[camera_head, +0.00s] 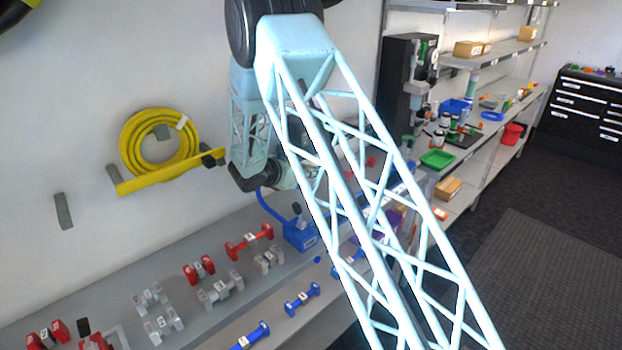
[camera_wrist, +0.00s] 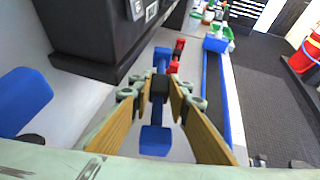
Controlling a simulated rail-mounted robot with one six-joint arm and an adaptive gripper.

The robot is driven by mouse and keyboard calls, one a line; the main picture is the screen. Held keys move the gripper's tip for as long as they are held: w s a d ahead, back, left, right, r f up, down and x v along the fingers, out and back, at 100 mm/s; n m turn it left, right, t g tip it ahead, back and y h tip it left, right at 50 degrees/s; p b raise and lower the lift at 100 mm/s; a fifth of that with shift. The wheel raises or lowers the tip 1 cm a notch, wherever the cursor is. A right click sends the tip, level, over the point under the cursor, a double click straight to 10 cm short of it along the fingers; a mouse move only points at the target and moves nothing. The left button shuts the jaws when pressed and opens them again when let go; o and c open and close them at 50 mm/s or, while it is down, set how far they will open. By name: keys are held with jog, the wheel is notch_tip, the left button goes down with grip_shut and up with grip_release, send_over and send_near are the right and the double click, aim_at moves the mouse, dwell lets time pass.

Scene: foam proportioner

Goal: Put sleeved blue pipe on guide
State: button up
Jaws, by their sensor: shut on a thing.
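My gripper (camera_wrist: 160,90) is shut on the sleeved blue pipe (camera_wrist: 155,138) in the wrist view. The fingers close on the black sleeve (camera_wrist: 159,84) around the pipe's middle. The pipe's blue block-like ends show beyond and on the near side of the fingers. In the head view my lattice arm covers the gripper and the held pipe. I cannot tell for certain which thing is the guide. A labelled blue block with a curved blue piece (camera_head: 300,234) stands on the bench in the head view, beside my arm.
Labelled red (camera_head: 249,241), grey (camera_head: 220,291) and blue pipes (camera_head: 302,299) lie on the bench. A yellow hose (camera_head: 160,150) hangs on the wall. In the wrist view, a dark box (camera_wrist: 100,35) is close at upper left, and a red pipe (camera_wrist: 177,52) lies beyond my held pipe.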

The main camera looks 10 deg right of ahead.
jog(key=shift+r, duration=0.9)
jog(key=s+d, duration=0.5)
jog(key=s, duration=0.3)
jog(key=s+d, duration=0.5)
jog(key=s, duration=0.3)
jog(key=shift+s+f, duration=0.15)
jog(key=shift+s, duration=0.1)
jog(key=shift+a, duration=0.15)
jog(key=w+a+r+n+t+y+b, duration=0.1)
jog(key=a+r+b, duration=0.15)
jog(key=a, duration=0.35)
jog(key=w+a+r+b, duration=0.1)
jog(key=a+r, duration=0.3)
jog(key=a, duration=0.3)
jog(key=s+a+r+n+t+y+b, duration=0.1)
jog(key=s+a+n+y, duration=0.1)
jog(key=a, duration=1)
jog(key=s+a+r+n+t+y+b, duration=0.1)
jog(key=s+a+r+n+y, duration=0.15)
jog(key=a, duration=0.85)
jog(key=s+a+f+n+y, duration=0.1)
jog(key=s+a, duration=0.3)
jog(key=a, duration=0.4)
jog(key=s+a+f+n+t+y, duration=0.1)
jog(key=s+a+f+n+y, duration=0.1)
jog(key=a, duration=0.7)
jog(key=shift+s+a+n+y+b, duration=0.15)
jog(key=shift+s+n+y+b, duration=0.2)
jog(key=shift+s+n+y, duration=0.55)
